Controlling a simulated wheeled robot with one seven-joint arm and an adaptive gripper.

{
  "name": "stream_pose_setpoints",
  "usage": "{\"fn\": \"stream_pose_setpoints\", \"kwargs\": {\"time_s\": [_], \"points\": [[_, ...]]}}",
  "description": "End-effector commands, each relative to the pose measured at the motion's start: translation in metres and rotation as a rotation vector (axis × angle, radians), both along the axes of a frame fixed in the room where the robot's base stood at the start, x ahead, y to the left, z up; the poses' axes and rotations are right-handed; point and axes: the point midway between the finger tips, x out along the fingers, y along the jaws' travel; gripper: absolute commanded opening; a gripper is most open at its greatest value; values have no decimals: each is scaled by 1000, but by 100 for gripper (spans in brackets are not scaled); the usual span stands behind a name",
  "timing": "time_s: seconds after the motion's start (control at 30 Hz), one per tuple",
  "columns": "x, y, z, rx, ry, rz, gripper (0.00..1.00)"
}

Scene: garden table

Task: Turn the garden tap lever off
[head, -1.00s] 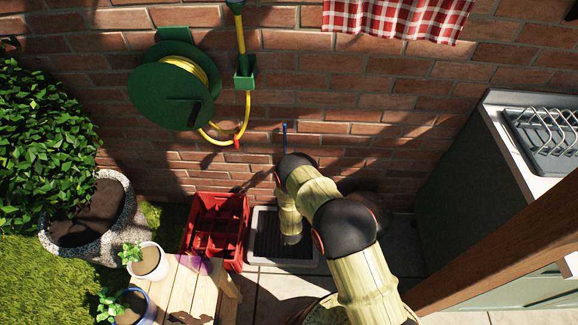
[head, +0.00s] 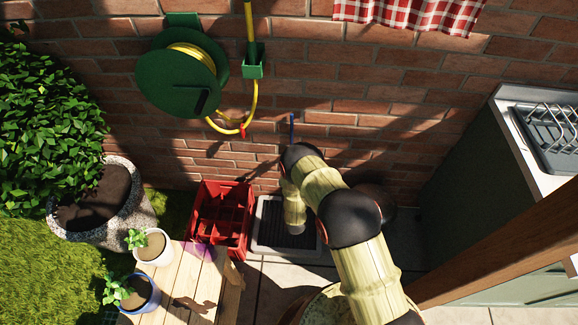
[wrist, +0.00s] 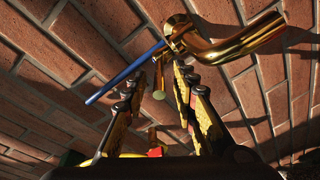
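The brass tap (wrist: 240,43) fills the top of the wrist view, against the brick wall. Its blue lever (wrist: 125,73) slants from the tap body down to the left. In the head view the lever (head: 291,128) is a short upright blue strip just above my arm, and the brass body is hidden. My gripper (wrist: 160,75) is open, its two dark and yellow fingers pointing up at the tap. The lever crosses beyond the left finger; I cannot tell whether they touch. A small brass part (wrist: 158,80) shows between the fingers. The head view hides my gripper behind my arm.
A green hose reel (head: 183,72) with a yellow hose hangs left of the tap. A red crate (head: 220,215) and a drain grate (head: 284,228) lie below. A wooden table (head: 180,290) with two potted plants stands front left, a green cabinet (head: 460,190) right.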

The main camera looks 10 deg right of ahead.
Motion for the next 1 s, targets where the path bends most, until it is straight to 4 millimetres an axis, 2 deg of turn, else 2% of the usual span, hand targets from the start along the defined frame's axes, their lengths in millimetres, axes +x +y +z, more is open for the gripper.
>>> {"fn": "stream_pose_setpoints", "kwargs": {"time_s": [0.17,0.6,0.8,1.0], "points": [[-18,1,-1,-1,2,0,28],[-101,7,-1,-1,3,2,28],[-117,7,-1,0,2,1,28],[-119,7,0,0,0,1,28]]}}
